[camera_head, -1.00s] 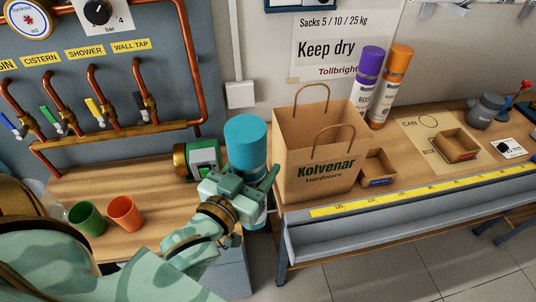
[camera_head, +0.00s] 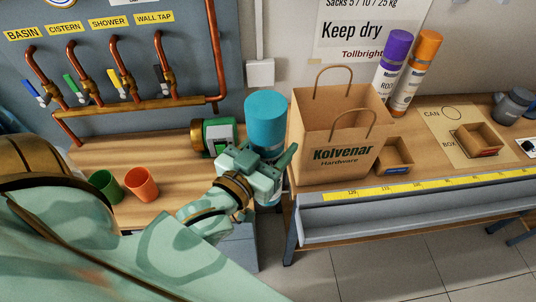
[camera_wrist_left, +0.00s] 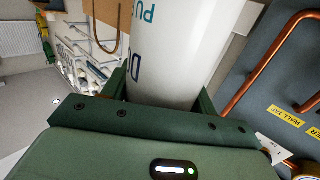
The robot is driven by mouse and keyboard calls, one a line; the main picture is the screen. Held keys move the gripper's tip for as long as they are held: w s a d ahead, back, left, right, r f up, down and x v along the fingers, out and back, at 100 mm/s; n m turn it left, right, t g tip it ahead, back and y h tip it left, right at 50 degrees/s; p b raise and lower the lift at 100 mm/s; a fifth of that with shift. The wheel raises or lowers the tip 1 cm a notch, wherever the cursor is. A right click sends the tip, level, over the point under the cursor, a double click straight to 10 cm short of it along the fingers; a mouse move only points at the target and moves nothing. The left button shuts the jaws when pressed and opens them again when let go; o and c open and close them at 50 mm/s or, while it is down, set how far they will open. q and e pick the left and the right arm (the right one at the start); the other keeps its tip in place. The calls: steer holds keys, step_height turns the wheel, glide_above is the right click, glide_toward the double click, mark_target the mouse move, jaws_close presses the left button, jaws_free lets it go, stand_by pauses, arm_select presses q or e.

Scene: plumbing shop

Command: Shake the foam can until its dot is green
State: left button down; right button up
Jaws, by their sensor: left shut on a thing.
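The foam can (camera_head: 266,122) has a teal cap and a white body. It stands upright in my left gripper (camera_head: 262,163), in the gap between the pipe board and the paper bag. The gripper is shut around its body, below the cap. In the left wrist view the can's white body (camera_wrist_left: 178,50) with dark and teal lettering lies between the fingers (camera_wrist_left: 160,85). A dark capsule-shaped indicator with a small green light (camera_wrist_left: 190,170) shows on the gripper housing. I see no dot on the can's visible sides. My right gripper is not in view.
A Kolvenar paper bag (camera_head: 340,130) stands just right of the can. A green and brass cylinder (camera_head: 215,136) is close on the left, with green (camera_head: 105,186) and orange (camera_head: 141,184) cups nearby. Purple-capped (camera_head: 393,65) and orange-capped (camera_head: 417,70) cans stand behind the bag.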

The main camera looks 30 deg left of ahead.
arm_select(q)
step_height(320, 180, down, 7)
step_height(320, 180, up, 7)
steer(key=shift+f, duration=0.1)
